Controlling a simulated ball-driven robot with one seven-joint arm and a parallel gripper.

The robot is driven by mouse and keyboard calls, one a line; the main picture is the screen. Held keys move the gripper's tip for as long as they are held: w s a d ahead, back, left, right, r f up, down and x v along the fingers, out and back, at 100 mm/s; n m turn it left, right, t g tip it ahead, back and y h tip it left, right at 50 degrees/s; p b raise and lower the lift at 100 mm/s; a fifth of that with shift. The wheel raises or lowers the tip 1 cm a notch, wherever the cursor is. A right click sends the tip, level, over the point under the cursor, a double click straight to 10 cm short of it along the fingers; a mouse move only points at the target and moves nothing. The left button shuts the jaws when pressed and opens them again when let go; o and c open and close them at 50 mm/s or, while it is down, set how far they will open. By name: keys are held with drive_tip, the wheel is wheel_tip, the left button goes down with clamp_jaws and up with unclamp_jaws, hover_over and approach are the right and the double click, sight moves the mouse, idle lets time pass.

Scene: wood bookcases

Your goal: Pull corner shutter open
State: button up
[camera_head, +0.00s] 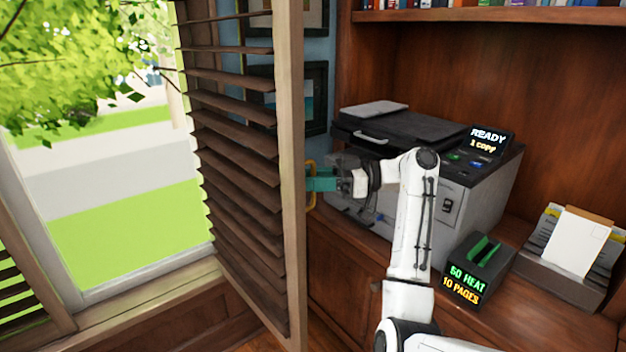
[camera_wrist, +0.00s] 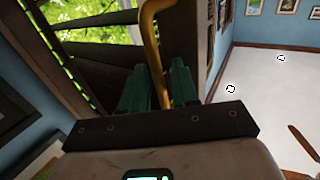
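The wooden louvred shutter (camera_head: 295,120) stands swung out from the window, at an angle into the room, beside the bookcase. A brass-yellow handle (camera_head: 311,186) sits on its near edge frame. My gripper (camera_head: 318,180) is at that handle, with its teal fingers reaching in from the right. In the wrist view, the handle (camera_wrist: 152,45) runs between my two green fingers (camera_wrist: 160,88), which appear closed against it on both sides. The shutter's slats (camera_wrist: 100,50) show behind them. The exact finger contact is partly hidden in the head view.
A grey printer (camera_head: 430,165) stands on the wooden cabinet right of the shutter, close to my arm. A black box (camera_head: 478,272) and a paper holder (camera_head: 575,245) are at the front right. The window sill (camera_head: 150,285) is clear.

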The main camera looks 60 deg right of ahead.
drive_tip(key=shift+s, duration=0.1)
drive_tip(key=b+v, duration=0.1)
drive_tip(key=v, duration=0.9)
drive_tip(key=shift+s+d+b, duration=0.25)
drive_tip(key=shift+b, duration=0.1)
